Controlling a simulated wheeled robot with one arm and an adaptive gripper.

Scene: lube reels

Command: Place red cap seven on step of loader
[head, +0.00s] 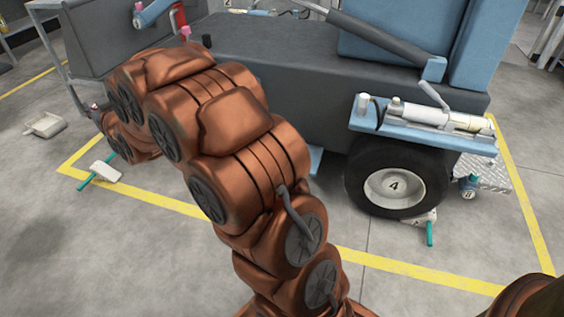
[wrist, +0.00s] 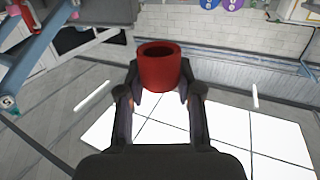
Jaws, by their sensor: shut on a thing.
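In the wrist view my gripper (wrist: 159,97) is shut on a red cap (wrist: 158,72), a short hollow cylinder with its open end up. No number is readable on it. In the head view my copper arm hides the gripper and the held cap. I cannot tell whether this plate is the step.
A blue shelf (head: 420,130) above the wheel carries a silver cylinder tool (head: 437,116). A pink cap (head: 184,33) and a dark cap (head: 207,41) stand on the loader. White chocks with green handles (head: 105,172) lie on the floor. Yellow lines (head: 400,265) border the loader's bay.

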